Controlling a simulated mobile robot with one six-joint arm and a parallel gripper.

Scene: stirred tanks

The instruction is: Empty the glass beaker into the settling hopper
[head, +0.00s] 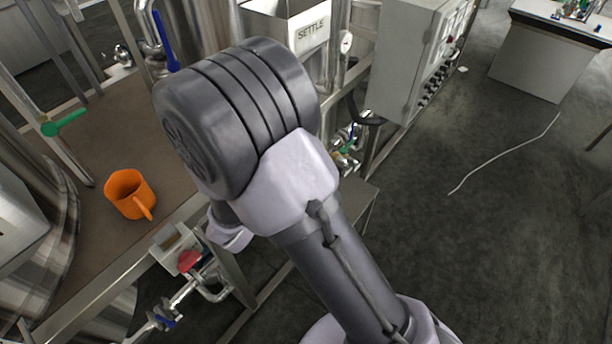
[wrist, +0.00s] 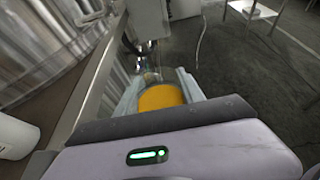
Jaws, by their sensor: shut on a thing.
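The settling hopper (head: 287,22) stands at the top of the head view. It is a grey metal bin with an open top and a white SETTLE label; my arm covers part of the area below it. In the wrist view my gripper (wrist: 160,92) is shut on the glass beaker (wrist: 150,76), with a finger on each side. Orange-yellow contents show inside the beaker. In the head view my gripper and the beaker are hidden behind my arm. The wrist view does not clearly show the hopper.
An orange mug (head: 130,194) stands on the brown deck (head: 100,260) at left. A grey control box (head: 405,60) is right of the hopper. Steel tanks, pipes and valves crowd the left. A white bench (head: 545,55) stands far right. The dark floor between is mostly clear, with a white cable.

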